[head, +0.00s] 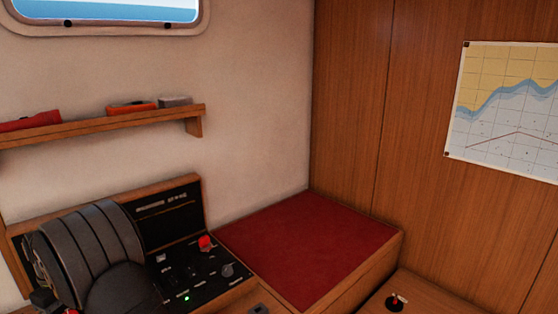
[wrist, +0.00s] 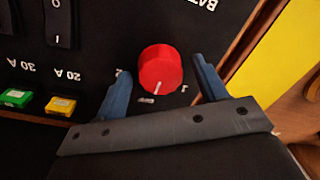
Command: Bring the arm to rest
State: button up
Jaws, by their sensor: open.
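My gripper (wrist: 160,75) is open in the wrist view, its two blue fingers spread wide with nothing held between them. A red round knob (wrist: 160,68) with a white pointer line shows between and slightly beyond the fingertips, with a visible gap on each side. It sits on a black panel (wrist: 105,45) with white lettering that appears upside down. In the head view my dark ribbed arm fills the lower left and the fingers cannot be made out there.
The wrist view shows a green switch (wrist: 17,100), a yellow switch (wrist: 61,105) and a yellow surface (wrist: 275,65). The head view shows a control console (head: 180,265) with a red knob (head: 205,243), a shelf (head: 100,128) above, and a clear red cushion (head: 310,245) to the right.

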notch_tip(320, 180, up, 18)
jog(key=w, duration=0.1)
jog(key=f, duration=1.1)
jog(key=s+f, duration=0.1)
jog(key=f, duration=0.5)
jog(key=shift+f, duration=0.6)
jog(key=m, duration=1.1)
jog(key=shift+d+r+m, duration=0.1)
jog(key=shift+m, duration=0.3)
jog(key=shift+r, duration=1.3)
